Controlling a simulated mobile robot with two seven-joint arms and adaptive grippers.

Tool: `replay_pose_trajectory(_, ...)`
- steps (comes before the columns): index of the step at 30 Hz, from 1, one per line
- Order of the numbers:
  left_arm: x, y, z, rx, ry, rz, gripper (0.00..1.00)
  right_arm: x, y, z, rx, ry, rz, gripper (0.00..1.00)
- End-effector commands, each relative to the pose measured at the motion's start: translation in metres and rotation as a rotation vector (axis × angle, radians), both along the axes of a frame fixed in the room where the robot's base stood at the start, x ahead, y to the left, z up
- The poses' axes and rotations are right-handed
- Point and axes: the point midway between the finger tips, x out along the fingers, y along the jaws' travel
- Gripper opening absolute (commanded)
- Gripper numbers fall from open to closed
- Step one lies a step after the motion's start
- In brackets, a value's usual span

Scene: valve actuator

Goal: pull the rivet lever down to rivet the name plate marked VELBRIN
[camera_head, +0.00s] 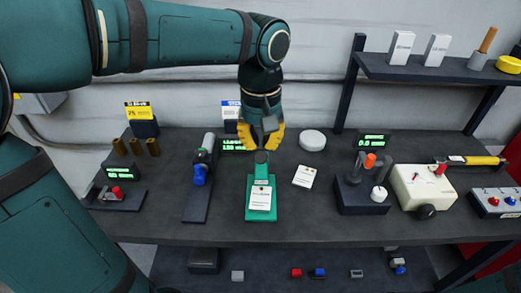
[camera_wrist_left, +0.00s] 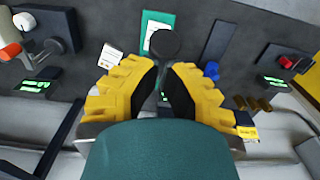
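The green rivet press (camera_head: 247,210) stands on the bench in the middle of the head view. A white plate or card (camera_head: 260,198) lies on its front; its lettering is too small to read. The lever's dark round knob (camera_wrist_left: 164,44) shows large in the left wrist view, just beyond and between my fingertips. My left gripper (camera_head: 261,143) points down above the back of the press, its yellow fingers apart with nothing between them. I cannot tell whether a finger touches the knob. My right gripper is not in view.
A blue-handled valve device (camera_head: 199,175) stands left of the press. A white card (camera_head: 304,177) and a round white disc (camera_head: 312,140) lie to its right, then a dark block with knobs (camera_head: 362,190) and a cream box (camera_head: 422,187). A shelf (camera_head: 420,70) hangs at upper right.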

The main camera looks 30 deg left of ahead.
Motion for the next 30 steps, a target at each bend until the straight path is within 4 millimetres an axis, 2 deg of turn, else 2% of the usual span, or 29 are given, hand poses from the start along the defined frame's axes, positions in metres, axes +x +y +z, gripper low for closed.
replay_pose_trajectory(30, -0.012, -0.007, -0.022, 0.0, 0.001, 0.0, 0.0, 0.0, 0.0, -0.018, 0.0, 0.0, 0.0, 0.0)
